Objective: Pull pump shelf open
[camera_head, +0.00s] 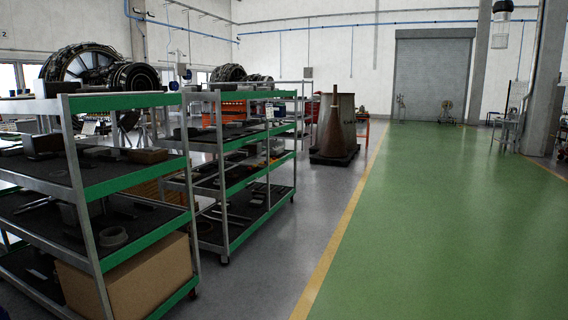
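A near metal shelf rack (90,235) with green edges and dark shelf mats stands at the left. A second rack of the same kind (235,170) stands just behind it to the right. I cannot tell which shelf, if any, is the pump shelf, and no shelf looks pulled out. Metal parts lie on the dark shelves, too small or shaded to name. Neither of my grippers is in view.
A cardboard box (130,283) sits low in the near rack. A brown cone-shaped object (333,130) stands on a dark base beyond the racks. Turbofan engines (100,72) stand behind. A wide green floor lane (440,220) is clear at the right.

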